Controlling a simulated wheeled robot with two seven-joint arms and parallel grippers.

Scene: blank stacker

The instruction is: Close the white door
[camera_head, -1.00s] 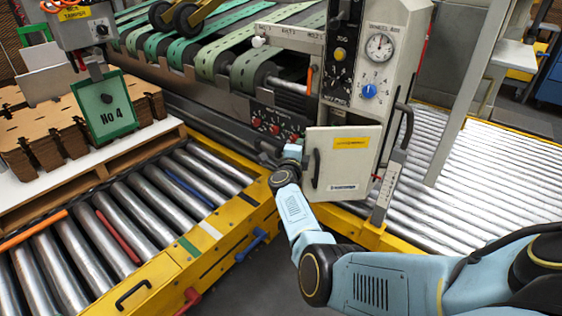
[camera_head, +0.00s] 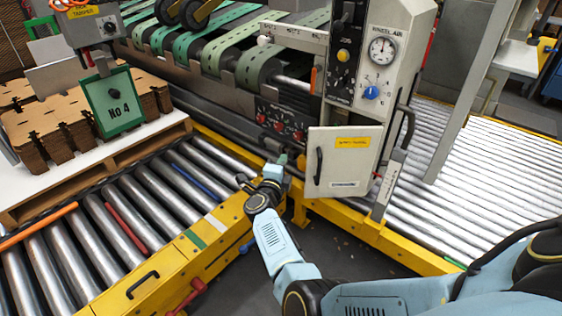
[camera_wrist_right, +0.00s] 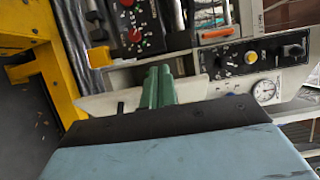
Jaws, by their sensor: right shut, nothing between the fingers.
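The white door (camera_head: 335,182) is a pale panel with a yellow label and a black handle (camera_head: 319,166) near its left edge. It hangs below the gauge panel, and its left edge stands out past the machine column, so it looks open. My right gripper (camera_head: 283,159) is just left of the door, apart from it in the head view. Its green fingers (camera_wrist_right: 157,87) are together and empty in the right wrist view. A pale panel behind them there is probably the door, partly hidden by the fingers and gripper body. My left gripper is not in view.
Red knobs (camera_head: 280,127) sit on the machine behind my gripper. A yellow roller conveyor frame (camera_head: 215,238) runs at left, and another roller bed (camera_head: 475,160) lies at right. A black lever (camera_head: 404,130) stands right of the door. Dark floor between the conveyors is clear.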

